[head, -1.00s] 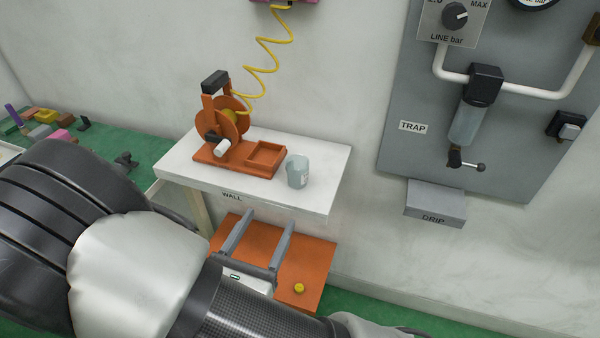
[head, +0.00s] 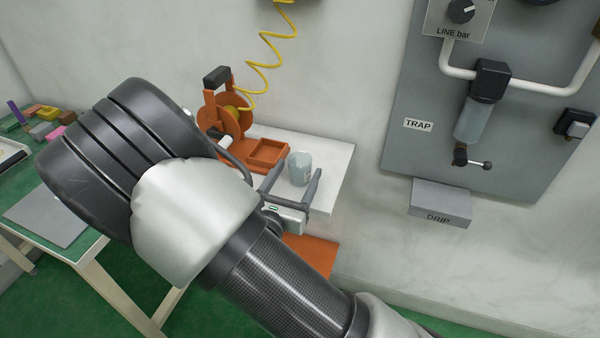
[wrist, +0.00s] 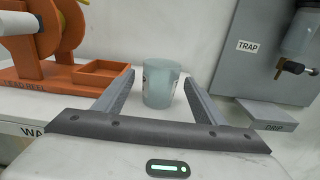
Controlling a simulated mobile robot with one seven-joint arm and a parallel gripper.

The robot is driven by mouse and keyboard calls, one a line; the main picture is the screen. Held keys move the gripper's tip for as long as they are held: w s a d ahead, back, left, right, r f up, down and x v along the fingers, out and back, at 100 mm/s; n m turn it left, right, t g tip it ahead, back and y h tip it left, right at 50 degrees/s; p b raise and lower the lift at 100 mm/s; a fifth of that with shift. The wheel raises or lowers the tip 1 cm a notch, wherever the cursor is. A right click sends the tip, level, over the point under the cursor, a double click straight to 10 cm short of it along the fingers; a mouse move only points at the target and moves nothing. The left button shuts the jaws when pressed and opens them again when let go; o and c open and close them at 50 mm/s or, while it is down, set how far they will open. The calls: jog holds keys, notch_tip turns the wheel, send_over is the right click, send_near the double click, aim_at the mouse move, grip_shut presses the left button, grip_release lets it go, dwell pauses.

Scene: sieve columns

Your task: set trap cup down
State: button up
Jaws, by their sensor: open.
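The trap cup (head: 300,167), a translucent grey-blue beaker with a small label, stands upright on the white wall shelf (head: 335,165). It also shows in the wrist view (wrist: 160,84), centred ahead of the fingers. My gripper (head: 297,174) is open and empty, level with the shelf on its near side. Its two grey fingers point at the cup, one to each side, with a visible gap at the left. Whether the fingertips reach past the cup's near wall I cannot tell. The cup's lower part is partly hidden by a finger in the head view.
An orange reel stand (head: 228,125) with an empty square tray (head: 266,152) sits left of the cup. A grey panel (head: 405,90) with pipework and the TRAP label is at right, above a grey DRIP ledge (head: 440,203). An orange surface (head: 318,254) lies below the shelf.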

aim_at(297, 184)
jog(key=shift+w+d, duration=0.1)
jog(key=shift+w, duration=0.2)
jog(key=c, duration=1.2)
notch_tip(297, 184, up, 10)
jog(key=p, duration=0.3)
